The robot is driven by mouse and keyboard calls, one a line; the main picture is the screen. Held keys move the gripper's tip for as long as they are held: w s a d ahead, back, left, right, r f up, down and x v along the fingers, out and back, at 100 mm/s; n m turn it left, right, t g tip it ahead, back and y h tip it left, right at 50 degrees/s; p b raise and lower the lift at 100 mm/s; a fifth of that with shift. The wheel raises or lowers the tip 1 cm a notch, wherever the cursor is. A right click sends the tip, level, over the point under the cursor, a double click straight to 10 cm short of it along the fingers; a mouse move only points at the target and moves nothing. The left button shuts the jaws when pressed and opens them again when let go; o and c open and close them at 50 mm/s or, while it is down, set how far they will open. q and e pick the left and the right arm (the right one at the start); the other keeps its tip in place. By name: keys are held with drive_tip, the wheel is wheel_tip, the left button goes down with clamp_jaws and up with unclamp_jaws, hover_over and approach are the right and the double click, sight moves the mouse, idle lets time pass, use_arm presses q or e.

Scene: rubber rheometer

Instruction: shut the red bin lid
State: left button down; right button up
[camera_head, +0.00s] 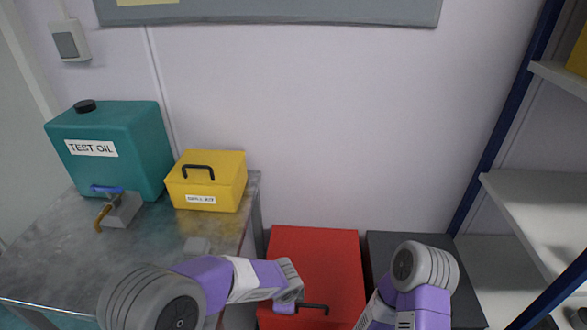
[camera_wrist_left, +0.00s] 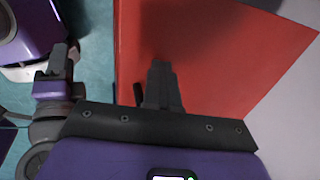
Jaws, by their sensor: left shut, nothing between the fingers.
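The red bin (camera_head: 320,262) stands on the floor right of the workbench, and its red lid faces up with a dark handle (camera_head: 313,306) near the front edge. I cannot tell whether the lid is fully down. In the head view my left arm reaches over the bin's left side, its wrist close to the handle; the fingers are hidden there. In the left wrist view my left gripper (camera_wrist_left: 160,68) is shut and empty in front of the red surface (camera_wrist_left: 215,60), with the dark handle (camera_wrist_left: 138,94) just beside the fingers. Contact cannot be told. My right gripper is out of sight.
A dark bin (camera_head: 384,243) stands close to the red bin's right, partly behind my right arm. The workbench (camera_head: 60,240) holds a teal oil container (camera_head: 110,165), a metal tap block (camera_head: 122,211) and a yellow box (camera_head: 225,175). White shelves (camera_head: 540,200) stand at the right.

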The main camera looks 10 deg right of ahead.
use_arm(q)
drive_tip(key=shift+s+a+f, duration=0.2)
drive_tip(key=shift+s+f, duration=0.1)
drive_tip(key=shift+f, duration=0.4)
drive_tip(key=r+p, duration=0.2)
drive_tip(key=r, duration=0.1)
drive_tip(key=r+p, duration=0.1)
drive_tip(key=shift+w+d+r, duration=0.2)
drive_tip(key=shift+w+r, duration=0.15)
drive_tip(key=shift+s+a+r+p, duration=0.1)
drive_tip(key=shift+s+r+p, duration=0.3)
drive_tip(key=shift+s+r, duration=0.3)
drive_tip(key=s+a+r+p, duration=0.1)
drive_tip(key=s+r, duration=0.3)
drive_tip(key=s, duration=0.3)
drive_tip(key=shift+a+r, duration=0.15)
drive_tip(key=shift+a, duration=0.15)
drive_tip(key=shift+s, duration=0.1)
